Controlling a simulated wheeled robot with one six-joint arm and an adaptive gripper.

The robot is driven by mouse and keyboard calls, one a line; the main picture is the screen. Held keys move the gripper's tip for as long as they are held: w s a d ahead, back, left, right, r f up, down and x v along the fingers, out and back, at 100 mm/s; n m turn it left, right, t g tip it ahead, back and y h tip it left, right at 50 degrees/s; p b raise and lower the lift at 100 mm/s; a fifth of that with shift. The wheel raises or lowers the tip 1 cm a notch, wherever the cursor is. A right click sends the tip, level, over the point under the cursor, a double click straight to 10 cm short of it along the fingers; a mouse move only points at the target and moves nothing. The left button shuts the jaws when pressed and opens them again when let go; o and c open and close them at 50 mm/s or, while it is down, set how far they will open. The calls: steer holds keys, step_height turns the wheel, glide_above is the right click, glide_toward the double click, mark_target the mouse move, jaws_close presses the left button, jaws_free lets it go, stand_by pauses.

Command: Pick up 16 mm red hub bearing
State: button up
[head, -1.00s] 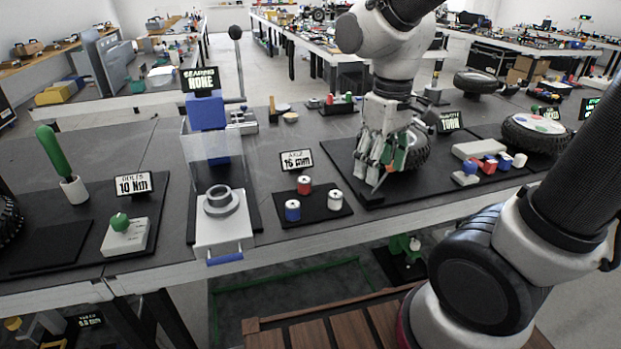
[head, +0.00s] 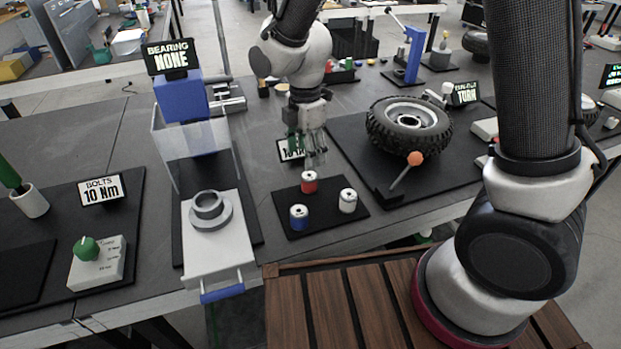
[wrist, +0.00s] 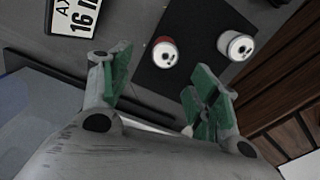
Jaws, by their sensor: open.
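The red hub bearing (head: 309,182) stands upright at the back of a small black mat (head: 322,221). A blue bearing (head: 299,217) and a white bearing (head: 347,201) stand in front of it on the same mat. My gripper (head: 312,160) is open and empty, pointing down above and just behind the red bearing. In the wrist view, the red bearing (wrist: 164,52) lies beyond the gap between my green-padded fingers (wrist: 155,85), with the white bearing (wrist: 235,45) to its right. The blue bearing is not visible there.
A sign reading 16 mm (wrist: 75,15) stands behind the mat, partly hidden by my gripper in the head view. A press with a clear guard (head: 190,140) and a grey ring fixture (head: 209,208) is left. A wheel (head: 409,125) and an orange-knobbed lever (head: 414,159) are right.

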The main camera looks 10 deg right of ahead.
mark_target(309, 176)
steer(key=f, duration=0.7)
steer(key=shift+s+d+f, duration=0.25)
steer(key=shift+f, duration=0.15)
steer(key=shift+c, duration=0.3)
steer(key=c, duration=1.1)
